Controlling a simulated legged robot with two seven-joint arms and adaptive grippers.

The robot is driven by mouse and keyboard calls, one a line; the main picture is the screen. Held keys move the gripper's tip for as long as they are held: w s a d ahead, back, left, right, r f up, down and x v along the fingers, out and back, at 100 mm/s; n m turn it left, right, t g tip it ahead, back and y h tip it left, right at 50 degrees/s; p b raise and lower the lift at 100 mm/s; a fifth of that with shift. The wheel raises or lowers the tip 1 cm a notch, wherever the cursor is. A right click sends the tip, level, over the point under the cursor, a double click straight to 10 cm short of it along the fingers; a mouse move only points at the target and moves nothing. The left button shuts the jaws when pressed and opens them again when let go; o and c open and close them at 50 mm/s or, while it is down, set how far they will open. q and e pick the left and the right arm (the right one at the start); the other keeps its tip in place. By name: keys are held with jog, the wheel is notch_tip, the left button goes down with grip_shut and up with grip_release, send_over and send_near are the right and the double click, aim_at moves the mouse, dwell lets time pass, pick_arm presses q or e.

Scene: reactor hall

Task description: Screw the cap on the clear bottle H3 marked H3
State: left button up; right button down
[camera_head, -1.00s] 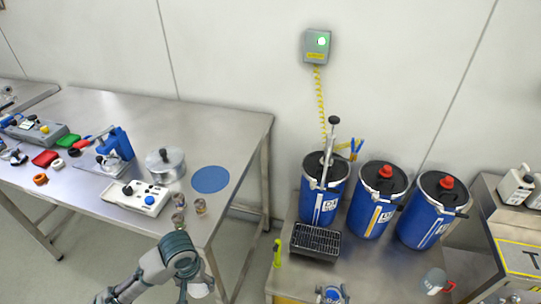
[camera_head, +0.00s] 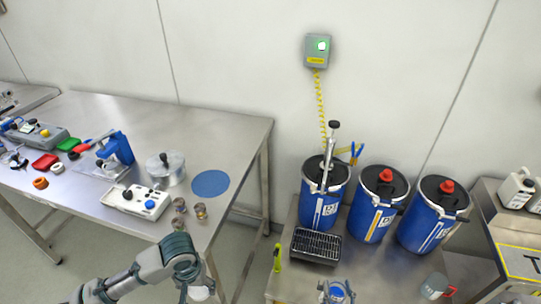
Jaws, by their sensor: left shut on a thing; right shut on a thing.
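I cannot make out a bottle marked H3 or its cap; no label can be read at this size. Small jars with brownish contents (camera_head: 201,212) stand at the front right corner of the left table. My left arm comes in from the bottom left, and its grey-green joint is in front of that table's corner. The arm bends down past the bottom edge, so its gripper fingers and anything in them are out of sight. A pale part shows beside the arm at the bottom edge, too cut off to name.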

pick_arm(q)
notch_tip(320, 180, up, 12)
jog(key=p, duration=1.4)
jog(key=shift+s+f+p, duration=0.15)
jog(key=shift+s+p, duration=0.15)
jog(key=shift+p, duration=0.1)
pick_arm(e)
notch_tip(320, 180, up, 16)
jog(key=s, duration=0.2)
jog(key=shift+s+r, duration=0.15)
jog(key=shift+r, duration=0.1)
pick_arm(q)
jog(key=shift+f, duration=0.15)
pick_arm(e)
jog(key=shift+d+f, duration=0.1)
jog(key=shift+f, duration=0.05)
jog(key=s+a+r+n+g+y, duration=0.1)
jog(key=a+n+g+y, duration=0.3)
jog(key=a+n+y, duration=0.3)
jog(key=a+y, duration=0.4)
jog(key=a, duration=0.3)
jog(key=shift+s+a+n, duration=0.2)
jog(key=shift+a+n, duration=0.1)
jog(key=shift+n, duration=0.1)
pick_arm(q)
jog(key=shift+d, duration=0.1)
